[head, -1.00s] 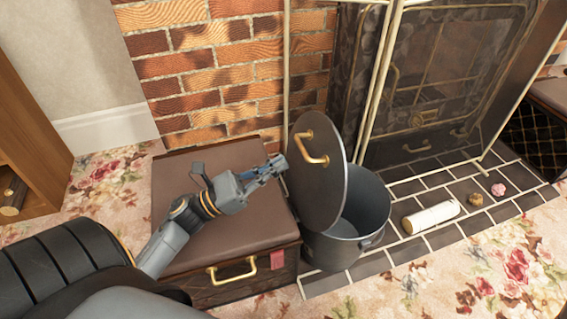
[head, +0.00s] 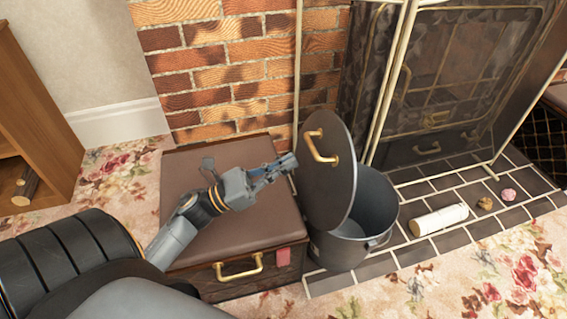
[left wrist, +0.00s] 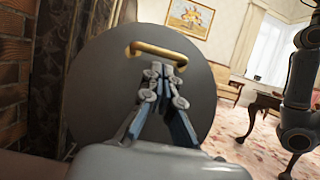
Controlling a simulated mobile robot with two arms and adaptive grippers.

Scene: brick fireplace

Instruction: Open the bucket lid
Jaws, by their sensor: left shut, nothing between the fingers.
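The dark grey bucket (head: 338,248) stands on the hearth tiles, and its inside shows from above. Its round lid (head: 329,190) stands tilted up on edge at the bucket's left side, with a brass handle (head: 322,146) on its outer face. My left gripper (head: 292,161) is shut and empty just left of the lid, a little below the handle. In the left wrist view the gripper (left wrist: 160,70) points at the lid (left wrist: 95,95), its fingertips by the brass handle (left wrist: 158,51). I cannot tell if they touch. My right gripper is not in view.
A brown leather-topped chest (head: 185,163) lies under my left arm. The brick wall (head: 235,80) and fireplace screen (head: 425,100) stand behind. Floral carpet (head: 480,280) is open in front.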

